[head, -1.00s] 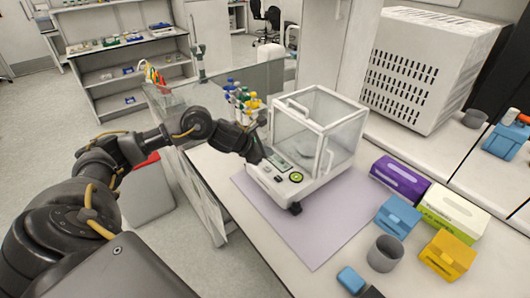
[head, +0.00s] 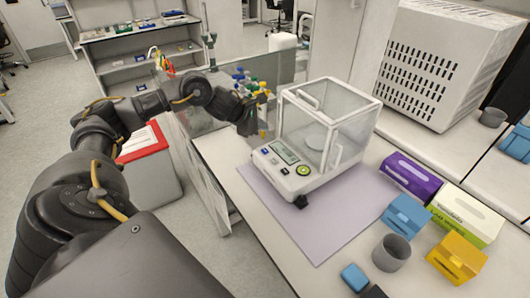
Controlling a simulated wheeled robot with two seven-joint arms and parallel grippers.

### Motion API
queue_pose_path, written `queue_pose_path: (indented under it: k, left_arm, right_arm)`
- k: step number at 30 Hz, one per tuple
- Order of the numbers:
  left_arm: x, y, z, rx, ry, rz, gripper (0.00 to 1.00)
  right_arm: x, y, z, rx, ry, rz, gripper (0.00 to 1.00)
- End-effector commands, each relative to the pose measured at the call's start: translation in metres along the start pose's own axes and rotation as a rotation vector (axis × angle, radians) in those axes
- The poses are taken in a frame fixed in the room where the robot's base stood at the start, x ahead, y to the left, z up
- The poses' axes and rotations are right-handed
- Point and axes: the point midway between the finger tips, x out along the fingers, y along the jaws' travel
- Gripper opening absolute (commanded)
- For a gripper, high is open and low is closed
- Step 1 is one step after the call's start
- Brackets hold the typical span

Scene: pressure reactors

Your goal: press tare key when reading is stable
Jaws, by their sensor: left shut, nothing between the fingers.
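The balance (head: 318,140) is white with a clear glass weighing chamber, and a round pan shows inside. Its sloped front panel carries a small grey display (head: 285,152), whose digits are too small to read. Which key is the tare key I cannot tell. My left gripper (head: 247,128) is shut and empty, raised just left of the balance and apart from the panel. My right gripper is not in view.
The balance stands on a lilac mat (head: 320,235). To the right are a purple box (head: 410,177), a white-green box (head: 465,215), blue (head: 407,214) and yellow (head: 457,258) boxes, and a grey cup (head: 391,252). Coloured-cap tubes (head: 248,82) stand behind my gripper.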

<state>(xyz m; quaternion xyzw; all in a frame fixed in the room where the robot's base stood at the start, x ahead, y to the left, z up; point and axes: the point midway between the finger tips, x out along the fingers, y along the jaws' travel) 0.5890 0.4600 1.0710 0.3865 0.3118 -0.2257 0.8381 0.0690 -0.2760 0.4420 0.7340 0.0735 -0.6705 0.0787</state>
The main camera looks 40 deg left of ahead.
Motion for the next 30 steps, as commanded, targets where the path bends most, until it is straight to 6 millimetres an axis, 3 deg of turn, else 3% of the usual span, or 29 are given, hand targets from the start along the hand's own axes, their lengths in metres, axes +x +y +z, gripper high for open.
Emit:
queue_pose_path:
  k: [15,30]
  left_arm:
    - [0.050,-0.036,-0.035,0.000,-0.001,0.000,0.00]
    - [0.053,-0.038,-0.037,0.000,-0.001,0.000,0.00]
  right_arm:
    - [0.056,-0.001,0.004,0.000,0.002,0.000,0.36]
    - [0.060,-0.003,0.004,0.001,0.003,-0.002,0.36]
